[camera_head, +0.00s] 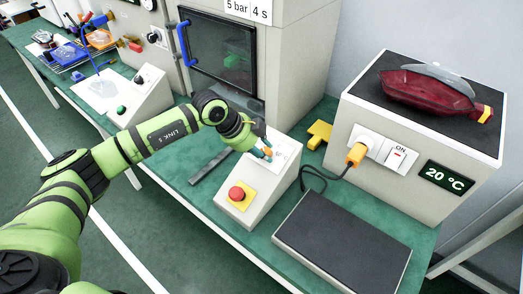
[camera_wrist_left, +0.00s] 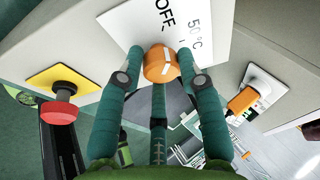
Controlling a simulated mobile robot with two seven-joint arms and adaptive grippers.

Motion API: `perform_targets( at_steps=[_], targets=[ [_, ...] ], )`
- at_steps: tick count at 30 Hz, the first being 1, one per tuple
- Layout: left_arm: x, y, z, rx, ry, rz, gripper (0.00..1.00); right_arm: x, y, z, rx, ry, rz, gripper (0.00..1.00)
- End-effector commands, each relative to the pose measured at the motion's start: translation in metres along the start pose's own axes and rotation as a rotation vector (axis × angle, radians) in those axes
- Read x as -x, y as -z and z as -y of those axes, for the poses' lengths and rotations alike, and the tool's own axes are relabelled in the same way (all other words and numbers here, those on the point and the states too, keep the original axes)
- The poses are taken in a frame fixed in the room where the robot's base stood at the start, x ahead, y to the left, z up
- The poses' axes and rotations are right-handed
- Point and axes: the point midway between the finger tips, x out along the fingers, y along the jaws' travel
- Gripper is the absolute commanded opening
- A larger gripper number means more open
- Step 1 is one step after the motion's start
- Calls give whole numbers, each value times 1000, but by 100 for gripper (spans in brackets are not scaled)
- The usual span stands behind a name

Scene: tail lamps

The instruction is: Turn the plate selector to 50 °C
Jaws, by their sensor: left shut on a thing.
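The plate selector is an orange knob (camera_wrist_left: 161,64) with white marks, on a pale panel lettered OFF and 50 °C. Its exact pointing is hard to read. My left gripper (camera_wrist_left: 160,70) has its teal fingers closed around the knob. In the head view my left gripper (camera_head: 262,148) reaches down to the sloped control box (camera_head: 254,201), and a bit of orange shows at its fingertips. The display (camera_head: 446,178) on the heated box (camera_head: 400,145) reads 20 °C. My right gripper is not in view.
A red stop button (camera_head: 237,193) on a yellow plate sits on the same control box. An orange plug (camera_head: 356,153) with a dark cable is beside an ON switch (camera_head: 398,155). A red lamp (camera_head: 431,90) lies on the heated box. A dark flat plate (camera_head: 343,243) lies in front.

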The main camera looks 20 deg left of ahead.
Motion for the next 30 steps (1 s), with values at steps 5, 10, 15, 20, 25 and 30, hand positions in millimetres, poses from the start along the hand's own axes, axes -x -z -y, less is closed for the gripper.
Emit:
perform_targets(
  at_steps=[5,10,15,20,25,30],
  targets=[
    [0,1,3,-119,-28,-3,4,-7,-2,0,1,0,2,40],
    [-1,2,5,-271,-72,-3,4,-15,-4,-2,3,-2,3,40],
    [-1,2,5,-427,-118,-2,4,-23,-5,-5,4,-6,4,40],
    [-1,2,6,-567,-161,-1,4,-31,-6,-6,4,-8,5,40],
    [-1,3,7,-700,-200,0,4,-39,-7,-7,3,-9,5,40],
    [-1,3,7,-803,-232,0,4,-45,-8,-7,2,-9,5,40]
  ],
)
